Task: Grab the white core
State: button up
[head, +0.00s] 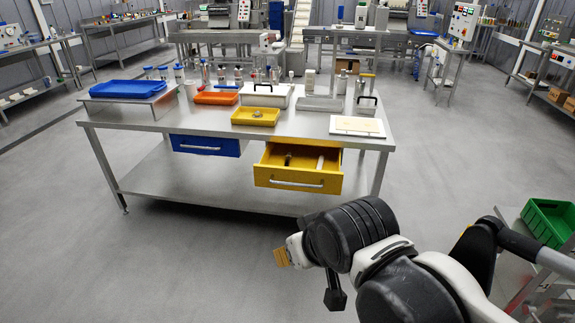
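A small white piece (320,162), which looks like the white core, lies in the open yellow drawer (297,183) under the steel table. A small grey-dark item (288,158) lies to its left in the same drawer. My gripper (283,257) is at the end of my arm in the lower right, with a tan ribbed tip showing. It is in front of the table, well apart from the drawer. My arm's wrist hides most of the gripper, so its opening and anything between its fingers cannot be seen.
The steel table (163,126) bears a blue tray (128,89), an orange tray (216,98), a yellow tray (256,117), a white board (357,126) and several bottles. A blue drawer (205,146) is shut. A green crate (550,222) stands at right. Floor before the table is clear.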

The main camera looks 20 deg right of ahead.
aim_at(322, 158)
jog(key=i+l+z, duration=0.15)
jog(key=i+z, duration=0.15)
jog(key=i, duration=0.6)
jog(key=i+j+z, duration=0.1)
jog(key=i+z, duration=0.2)
jog(key=i, duration=0.6)
